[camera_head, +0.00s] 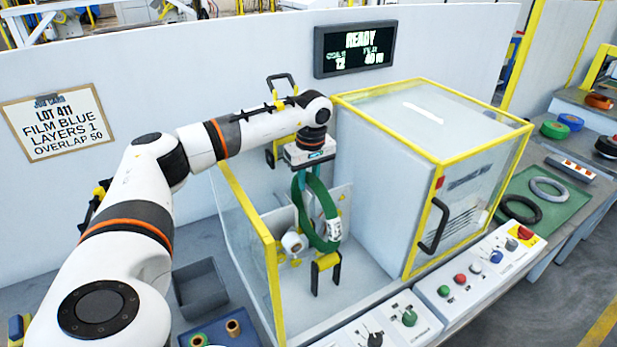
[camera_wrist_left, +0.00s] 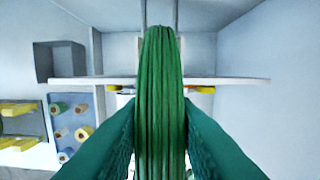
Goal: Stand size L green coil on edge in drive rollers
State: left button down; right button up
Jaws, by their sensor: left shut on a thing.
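The green coil (camera_head: 313,238) hangs upright on edge below my left gripper (camera_head: 313,184) in the head view. In the left wrist view the coil (camera_wrist_left: 161,100) stands edge-on between the two teal fingers, which are shut on its rim. A white label with dark marks is on the coil's right side. The coil's lower edge is close to a yellow and black bracket (camera_head: 326,262) inside the open bay of the machine. The drive rollers are not clearly seen; whether the coil touches anything below cannot be told. My right gripper is not in view.
A yellow-framed clear panel (camera_head: 262,255) is left of the coil, and a yellow-edged cabinet (camera_head: 385,160) is right. Control boxes (camera_head: 455,287) line the front. A grey bin (camera_head: 201,291) stands left. Grey and black coils (camera_head: 520,209) lie on a green mat at right.

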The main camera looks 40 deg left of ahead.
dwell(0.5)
pick_arm(q)
jog(key=shift+f+b, duration=0.3)
jog(key=shift+f, duration=0.15)
jog(key=c, duration=1.1)
grip_release()
jog(key=shift+s, duration=0.1)
jog(key=shift+f, duration=0.1)
jog(key=r+b, duration=0.1)
jog(key=r, duration=0.2)
jog(key=r+b, duration=0.1)
jog(key=r, duration=0.3)
jog(key=d+r+b, duration=0.1)
jog(key=r, duration=0.3)
jog(key=shift+s+d+r, duration=0.1)
jog(key=shift+s+r, duration=0.05)
jog(key=shift+r, duration=0.45)
